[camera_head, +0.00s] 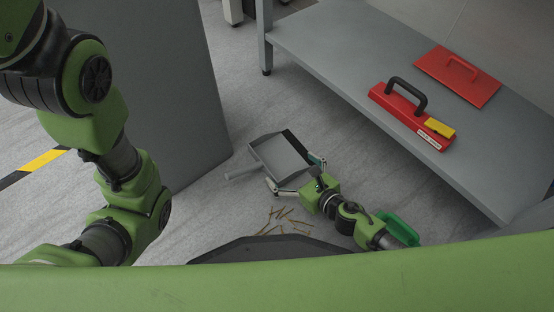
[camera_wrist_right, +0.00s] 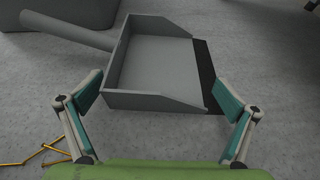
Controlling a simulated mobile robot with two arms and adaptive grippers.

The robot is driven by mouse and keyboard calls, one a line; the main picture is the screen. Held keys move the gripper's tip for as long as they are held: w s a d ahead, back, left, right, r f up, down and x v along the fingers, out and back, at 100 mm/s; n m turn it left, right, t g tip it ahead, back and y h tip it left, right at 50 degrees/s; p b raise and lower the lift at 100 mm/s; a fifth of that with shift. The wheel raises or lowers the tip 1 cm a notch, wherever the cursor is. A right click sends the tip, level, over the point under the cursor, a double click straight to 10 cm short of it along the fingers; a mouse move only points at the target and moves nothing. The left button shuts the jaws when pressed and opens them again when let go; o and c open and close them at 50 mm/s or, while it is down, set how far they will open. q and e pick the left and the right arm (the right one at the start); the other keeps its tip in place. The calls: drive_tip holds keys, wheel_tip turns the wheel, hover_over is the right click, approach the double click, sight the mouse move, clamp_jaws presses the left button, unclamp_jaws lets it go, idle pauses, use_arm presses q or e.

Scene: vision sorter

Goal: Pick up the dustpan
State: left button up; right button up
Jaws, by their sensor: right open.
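The grey dustpan (camera_head: 280,155) lies on the floor in the head view, its handle pointing left and its dark lip at the right. In the right wrist view the dustpan (camera_wrist_right: 155,65) lies just ahead, with its round handle at the upper left. My right gripper (camera_head: 293,174) is open at the dustpan's near side. In the right wrist view its two fingers (camera_wrist_right: 160,100) are spread wide, with the dustpan's near side wall between or just beyond them; contact cannot be told. My left arm shows at the left of the head view, but its gripper is out of view.
Several thin yellow-brown sticks (camera_head: 284,219) lie scattered on the floor near the right gripper. A grey panel (camera_head: 150,80) stands at the left.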

drive_tip(key=shift+x, duration=1.05)
drive_tip(key=shift+f, duration=0.1)
drive_tip(key=c, duration=2.5)
drive_tip(key=shift+c, duration=0.2)
